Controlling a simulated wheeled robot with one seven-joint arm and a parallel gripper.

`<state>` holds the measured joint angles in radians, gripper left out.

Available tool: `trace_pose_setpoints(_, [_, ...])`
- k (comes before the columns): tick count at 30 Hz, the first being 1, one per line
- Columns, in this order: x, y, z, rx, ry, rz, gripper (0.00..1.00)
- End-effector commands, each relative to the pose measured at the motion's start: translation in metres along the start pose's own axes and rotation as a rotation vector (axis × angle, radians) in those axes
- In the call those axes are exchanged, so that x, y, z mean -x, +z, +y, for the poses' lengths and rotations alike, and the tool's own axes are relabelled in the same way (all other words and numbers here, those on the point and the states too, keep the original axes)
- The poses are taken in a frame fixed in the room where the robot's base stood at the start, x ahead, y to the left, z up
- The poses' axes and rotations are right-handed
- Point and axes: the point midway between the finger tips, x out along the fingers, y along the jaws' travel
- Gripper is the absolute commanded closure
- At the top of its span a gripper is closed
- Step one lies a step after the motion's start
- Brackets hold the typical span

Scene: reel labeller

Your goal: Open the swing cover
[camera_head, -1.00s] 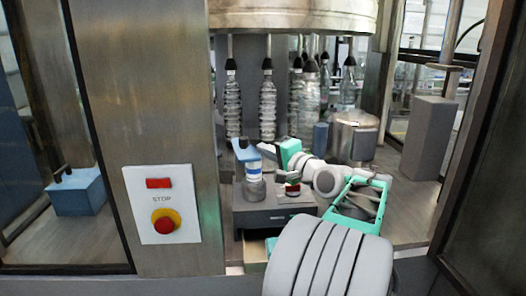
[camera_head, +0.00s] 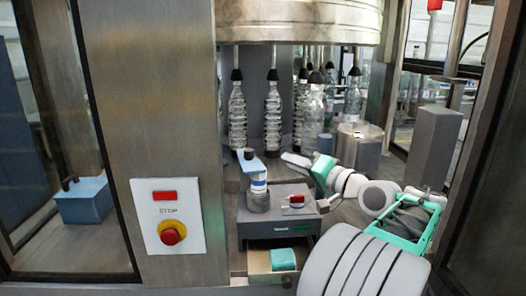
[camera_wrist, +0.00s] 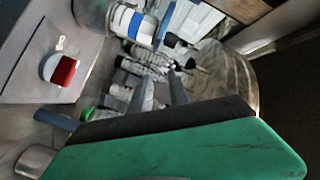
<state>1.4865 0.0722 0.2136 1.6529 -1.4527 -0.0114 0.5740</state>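The grey labeller box (camera_head: 270,228) stands on the machine's bench. On its left side a reel with blue and white bands (camera_head: 259,190) stands upright. A blue flat arm (camera_head: 251,162) sits on top of the reel; I cannot tell surely whether this is the swing cover. My gripper (camera_head: 295,159) is behind and to the right of the reel, apart from it. In the wrist view its two grey fingers (camera_wrist: 162,92) are spread with nothing held between them. The banded reel shows at the top of the wrist view (camera_wrist: 132,22).
A red button (camera_head: 296,199) is on the box's top. An open drawer (camera_head: 262,278) below holds a teal block (camera_head: 283,259). Bottles (camera_head: 273,112) hang behind. A metal cylinder (camera_head: 358,148) and a grey block (camera_head: 432,145) stand right. A steel pillar (camera_head: 155,90) is left.

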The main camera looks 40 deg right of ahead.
Motion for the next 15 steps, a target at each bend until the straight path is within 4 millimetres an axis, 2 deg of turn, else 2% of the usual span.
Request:
trace_pose_setpoints(1, [-0.017, 0.001, -0.012, 0.146, -0.028, -0.025, 0.73])
trace_pose_setpoints(3, [-0.037, 0.007, -0.02, 0.385, -0.069, -0.046, 0.67])
trace_pose_setpoints(7, [-0.067, 0.018, -0.032, 0.744, -0.138, -0.057, 0.57])
trace_pose_setpoints(10, [-0.079, 0.024, -0.036, 0.895, -0.167, -0.054, 0.51])
trace_pose_setpoints(15, [-0.095, 0.028, -0.04, 0.942, -0.178, -0.052, 0.51])
